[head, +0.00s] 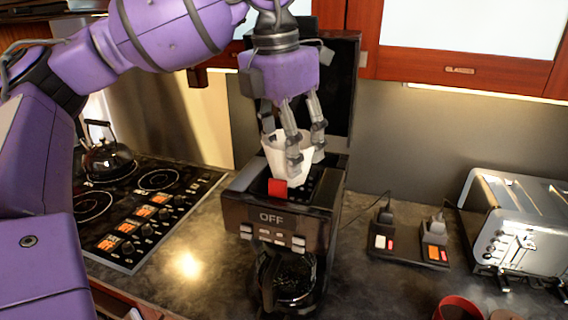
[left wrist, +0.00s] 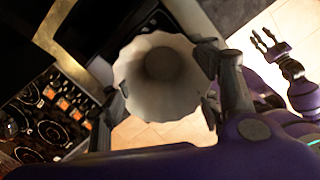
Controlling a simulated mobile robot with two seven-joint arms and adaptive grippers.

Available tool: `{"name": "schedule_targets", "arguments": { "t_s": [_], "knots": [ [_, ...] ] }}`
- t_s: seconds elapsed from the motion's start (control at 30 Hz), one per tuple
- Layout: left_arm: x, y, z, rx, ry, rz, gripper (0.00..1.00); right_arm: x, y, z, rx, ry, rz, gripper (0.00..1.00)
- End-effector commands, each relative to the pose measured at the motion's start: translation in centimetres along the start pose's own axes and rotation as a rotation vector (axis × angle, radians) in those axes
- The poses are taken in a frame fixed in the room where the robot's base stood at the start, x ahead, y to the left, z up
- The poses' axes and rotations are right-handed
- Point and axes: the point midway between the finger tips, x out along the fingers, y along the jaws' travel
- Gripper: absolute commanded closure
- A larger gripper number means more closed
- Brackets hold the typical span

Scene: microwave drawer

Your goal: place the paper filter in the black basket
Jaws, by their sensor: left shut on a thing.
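The white paper filter (head: 284,160) is held upright by my left gripper (head: 305,160), whose fingers are shut on its side. It hangs over the open top of the black coffee maker (head: 262,214). A dark recess (head: 320,182) shows below and beside the filter; the black basket cannot be told apart clearly there, and the filter hides part of it. In the left wrist view the filter (left wrist: 160,70) shows its open fluted mouth, with the fingers at its right and left edges. My right gripper (left wrist: 265,40) shows in the left wrist view, empty with fingers apart.
The coffee maker's raised lid stands behind the filter. A glass carafe (head: 287,280) sits below. A stove with a kettle (head: 108,155) is on the left. A toaster (head: 520,225) and a small device (head: 410,240) are on the right. Red-framed cabinets (head: 460,72) hang above.

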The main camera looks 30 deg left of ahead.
Motion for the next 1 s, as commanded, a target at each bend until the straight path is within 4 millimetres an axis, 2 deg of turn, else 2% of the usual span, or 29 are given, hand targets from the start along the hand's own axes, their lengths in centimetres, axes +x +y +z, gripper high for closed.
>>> {"name": "schedule_targets", "arguments": {
  "t_s": [0.13,0.4,0.57,0.6,0.63,1.0],
  "knots": [
    [1.2,1.0,0.0,-0.003,0.001,0.002,0.49,0.0,0.0,-0.1,0.0,0.0,0.0,0.6],
    [4.4,1.1,-0.6,-0.001,0.008,0.004,0.45,0.0,-0.1,-0.7,-0.001,0.007,-0.003,0.6],
    [4.6,1.1,-0.6,-0.002,0.011,0.005,0.43,0.0,-0.1,-0.4,-0.003,0.002,-0.004,0.6],
    [4.6,1.2,-0.6,-0.003,0.011,0.006,0.26,0.0,-0.1,-0.4,-0.003,0.002,-0.004,0.6],
    [4.5,1.2,-0.6,-0.003,0.011,0.006,0.23,0.0,-0.1,-0.4,-0.003,0.001,-0.004,0.6],
    [4.3,1.1,-0.6,-0.001,0.008,0.004,0.23,-0.1,-0.2,-0.4,-0.002,0.002,-0.006,0.6]
  ]
}}
